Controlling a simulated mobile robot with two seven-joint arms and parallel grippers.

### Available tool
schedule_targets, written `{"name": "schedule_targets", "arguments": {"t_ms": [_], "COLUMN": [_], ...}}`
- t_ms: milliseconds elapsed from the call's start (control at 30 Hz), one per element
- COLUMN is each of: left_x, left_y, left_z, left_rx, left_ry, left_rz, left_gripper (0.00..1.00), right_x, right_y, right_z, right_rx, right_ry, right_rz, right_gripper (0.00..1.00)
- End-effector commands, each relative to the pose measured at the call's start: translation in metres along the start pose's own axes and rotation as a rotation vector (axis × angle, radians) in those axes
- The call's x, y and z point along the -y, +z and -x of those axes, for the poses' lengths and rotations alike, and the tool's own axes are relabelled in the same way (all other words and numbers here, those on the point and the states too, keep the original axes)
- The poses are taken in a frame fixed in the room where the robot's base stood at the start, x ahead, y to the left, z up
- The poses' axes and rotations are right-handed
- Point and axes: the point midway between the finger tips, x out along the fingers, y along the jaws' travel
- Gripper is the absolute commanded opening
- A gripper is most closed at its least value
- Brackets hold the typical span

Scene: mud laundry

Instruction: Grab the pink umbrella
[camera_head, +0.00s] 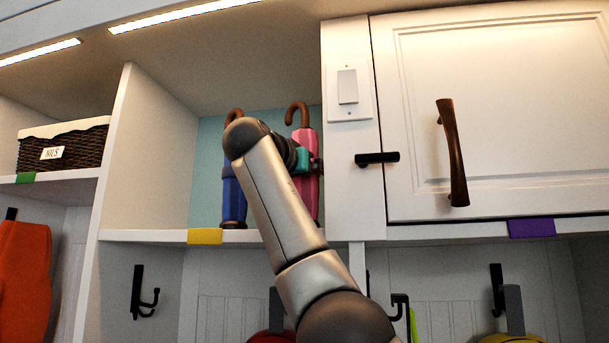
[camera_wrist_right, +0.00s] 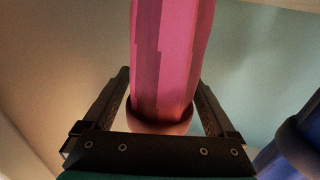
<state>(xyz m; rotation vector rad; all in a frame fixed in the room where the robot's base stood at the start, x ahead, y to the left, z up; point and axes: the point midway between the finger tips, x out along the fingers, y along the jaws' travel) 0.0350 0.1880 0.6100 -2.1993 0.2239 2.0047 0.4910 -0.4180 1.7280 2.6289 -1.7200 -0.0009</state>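The pink umbrella (camera_head: 307,136) stands upright in a shelf cubby, its brown hooked handle at the top. My right arm reaches up from the bottom of the head view, and its gripper (camera_head: 316,165) is at the umbrella's middle, partly hidden by the arm. In the right wrist view, the pink umbrella (camera_wrist_right: 172,60) lies between the two fingers of my right gripper (camera_wrist_right: 163,78). The fingers are spread on either side, with gaps lower down; contact at the tips is unclear. My left gripper is not in view.
A blue umbrella (camera_head: 233,200) stands just left of the pink one, partly behind my arm. White cubby walls and the shelf edge with a yellow label (camera_head: 205,237) surround them. A closed cabinet door (camera_head: 525,110) with a protruding handle is at right; a wicker basket (camera_head: 62,145) is at left.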

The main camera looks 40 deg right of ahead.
Motion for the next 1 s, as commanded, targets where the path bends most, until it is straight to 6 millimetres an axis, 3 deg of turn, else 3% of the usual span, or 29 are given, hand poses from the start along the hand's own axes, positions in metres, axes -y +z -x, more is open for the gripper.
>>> {"name": "schedule_targets", "arguments": {"t_ms": [67, 767, 1000], "left_x": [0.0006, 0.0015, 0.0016], "left_y": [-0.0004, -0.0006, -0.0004], "left_z": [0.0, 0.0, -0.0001], "left_rx": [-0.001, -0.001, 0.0], "left_ry": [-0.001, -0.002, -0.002], "left_rz": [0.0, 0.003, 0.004], "left_gripper": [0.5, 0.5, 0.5], "right_x": [0.0001, 0.0, -0.0003], "right_y": [-0.0002, -0.0007, -0.0016], "right_z": [0.0004, 0.0008, 0.0011], "right_rx": [0.0, -0.001, -0.003], "right_ry": [0.0, -0.001, -0.001], "right_rz": [0.0, -0.001, -0.002], "right_gripper": [0.81, 0.02, 0.0]}}
